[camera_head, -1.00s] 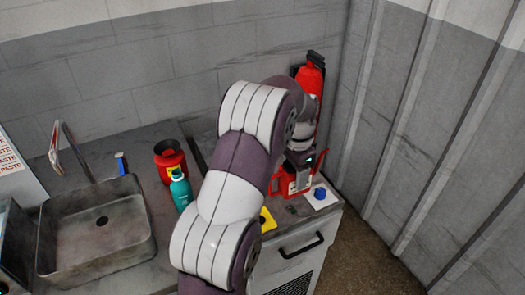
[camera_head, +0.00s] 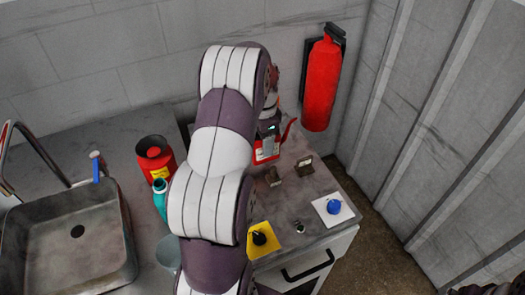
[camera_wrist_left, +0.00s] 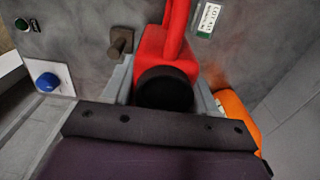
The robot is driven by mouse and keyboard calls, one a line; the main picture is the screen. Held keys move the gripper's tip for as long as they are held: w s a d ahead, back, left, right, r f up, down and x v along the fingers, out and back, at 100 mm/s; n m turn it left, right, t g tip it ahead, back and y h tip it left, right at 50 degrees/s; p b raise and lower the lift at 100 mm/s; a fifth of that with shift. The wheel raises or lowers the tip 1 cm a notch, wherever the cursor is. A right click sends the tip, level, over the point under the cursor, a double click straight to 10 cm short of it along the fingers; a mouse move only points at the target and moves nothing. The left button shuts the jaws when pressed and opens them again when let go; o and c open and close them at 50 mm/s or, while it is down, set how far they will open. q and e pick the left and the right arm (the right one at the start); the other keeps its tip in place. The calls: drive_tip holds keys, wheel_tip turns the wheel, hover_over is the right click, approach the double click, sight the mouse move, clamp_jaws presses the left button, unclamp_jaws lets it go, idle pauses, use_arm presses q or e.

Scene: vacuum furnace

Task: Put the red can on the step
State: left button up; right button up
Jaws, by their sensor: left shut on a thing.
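The red can (camera_head: 266,151), with a spout and a pale label, is at the back of the right-hand counter, partly behind my left arm. My left gripper (camera_head: 268,130) is shut on it. In the left wrist view the red can (camera_wrist_left: 163,45) and its black round part sit between the grey fingers of my left gripper (camera_wrist_left: 166,92). I cannot tell whether the can touches the counter. I cannot clearly make out a step; my left arm hides part of the counter. My right gripper is not in view.
A red fire extinguisher (camera_head: 322,85) hangs on the wall to the right. A red and black container (camera_head: 155,157) and a teal bottle (camera_head: 160,199) stand left of my arm. Small brown brackets (camera_head: 304,165), a blue knob (camera_head: 334,207) and a yellow plate (camera_head: 258,252) are on the counter.

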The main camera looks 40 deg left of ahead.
use_arm(q)
drive_tip(key=f, duration=0.4)
drive_tip(key=shift+s+p, duration=0.2)
drive_tip(key=shift+p, duration=0.15)
drive_tip(key=shift+w, duration=0.1)
drive_tip(key=shift+f, duration=0.15)
drive_tip(key=o, duration=1.1)
